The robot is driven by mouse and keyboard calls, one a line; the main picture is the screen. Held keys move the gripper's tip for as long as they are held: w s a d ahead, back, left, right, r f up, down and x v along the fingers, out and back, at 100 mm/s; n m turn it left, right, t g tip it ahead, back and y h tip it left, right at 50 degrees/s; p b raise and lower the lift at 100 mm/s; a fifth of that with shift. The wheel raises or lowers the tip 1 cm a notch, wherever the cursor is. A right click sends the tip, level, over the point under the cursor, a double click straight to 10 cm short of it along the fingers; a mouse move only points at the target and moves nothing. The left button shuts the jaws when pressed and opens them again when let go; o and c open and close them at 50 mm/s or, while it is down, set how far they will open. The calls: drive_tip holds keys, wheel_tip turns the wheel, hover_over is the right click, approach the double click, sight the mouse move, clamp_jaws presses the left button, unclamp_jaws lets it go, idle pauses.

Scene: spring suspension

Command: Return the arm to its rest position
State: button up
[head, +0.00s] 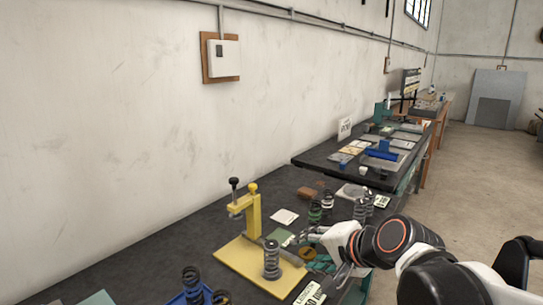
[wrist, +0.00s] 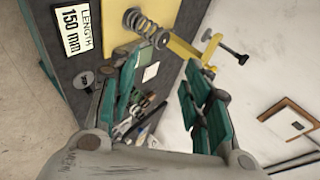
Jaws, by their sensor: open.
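My arm (head: 400,250) reaches in from the right over the dark workbench (head: 140,275). My gripper (head: 315,250) is beside the right edge of the yellow press stand (head: 240,255), its fingers partly hidden by the clutter there. In the wrist view my gripper (wrist: 165,85) has its two teal-padded fingers spread apart, with nothing between them. A grey coil spring (head: 271,260) stands upright on the yellow base. The spring (wrist: 146,26) and the yellow frame (wrist: 195,52) lie beyond the fingertips in the wrist view.
A "LENGTH 150 mm" card (wrist: 78,30) lies at the bench edge. Several springs (head: 322,208) stand behind my gripper, and more springs (head: 193,283) stand in a blue holder at front left. A second bench (head: 320,155) stands farther back. Open floor (head: 470,180) lies to the right.

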drive_tip(key=s+d+f+n+g+h, duration=0.1)
drive_tip(key=s+d+f+n+h, duration=0.1)
drive_tip(key=s+d+n, duration=0.2)
drive_tip(key=s+d+f+n+g+h, duration=0.1)
drive_tip(key=s+d+n, duration=0.4)
drive_tip(key=s, duration=0.5)
drive_tip(key=d+f+h, duration=0.1)
drive_tip(key=d+h, duration=0.1)
drive_tip(key=shift+s+f+h, duration=0.3)
drive_tip(key=shift+s+f, duration=0.1)
